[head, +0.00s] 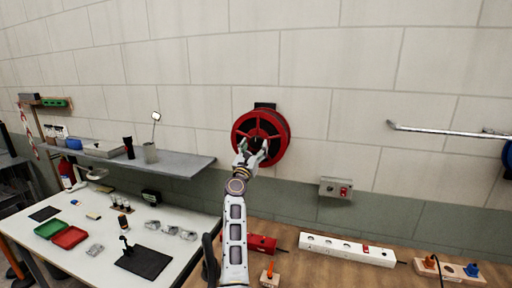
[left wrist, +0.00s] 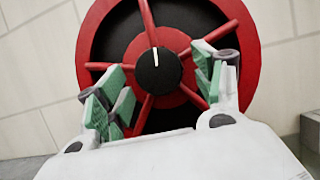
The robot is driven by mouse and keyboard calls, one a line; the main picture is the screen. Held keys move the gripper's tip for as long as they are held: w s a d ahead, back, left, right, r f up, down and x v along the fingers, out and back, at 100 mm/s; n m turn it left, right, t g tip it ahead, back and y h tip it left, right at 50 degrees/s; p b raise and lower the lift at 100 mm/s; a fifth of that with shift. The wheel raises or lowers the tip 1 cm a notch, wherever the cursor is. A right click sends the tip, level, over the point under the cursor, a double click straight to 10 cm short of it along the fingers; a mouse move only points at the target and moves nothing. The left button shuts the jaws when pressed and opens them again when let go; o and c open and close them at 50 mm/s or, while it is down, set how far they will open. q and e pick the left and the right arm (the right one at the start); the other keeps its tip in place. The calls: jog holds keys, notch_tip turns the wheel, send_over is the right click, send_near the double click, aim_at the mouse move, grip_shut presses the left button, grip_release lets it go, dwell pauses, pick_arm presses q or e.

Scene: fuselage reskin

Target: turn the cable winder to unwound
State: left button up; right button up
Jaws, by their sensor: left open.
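The cable winder is a red spoked reel (head: 276,123) on the block wall, on a dark mount. In the left wrist view its red rim (left wrist: 247,48) and spokes fill the upper middle. Its black hub (left wrist: 158,72) carries a white mark that points up. My left gripper (head: 252,153) is in front of the lower part of the reel. Its green-padded fingers (left wrist: 160,88) are spread on either side of the hub, with nothing held between them. I cannot tell whether they touch the spokes. My right gripper is not in view.
A grey shelf (head: 180,162) with small items is left of the reel. A wall box with a red switch (head: 336,187) is at its lower right. Below, a wooden bench (head: 320,272) holds a white power strip (head: 347,249). A white table (head: 190,222) stands at left.

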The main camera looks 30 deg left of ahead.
pick_arm(q)
jog(key=shift+s, duration=0.1)
jog(key=shift+c, duration=0.2)
jog(key=c, duration=1)
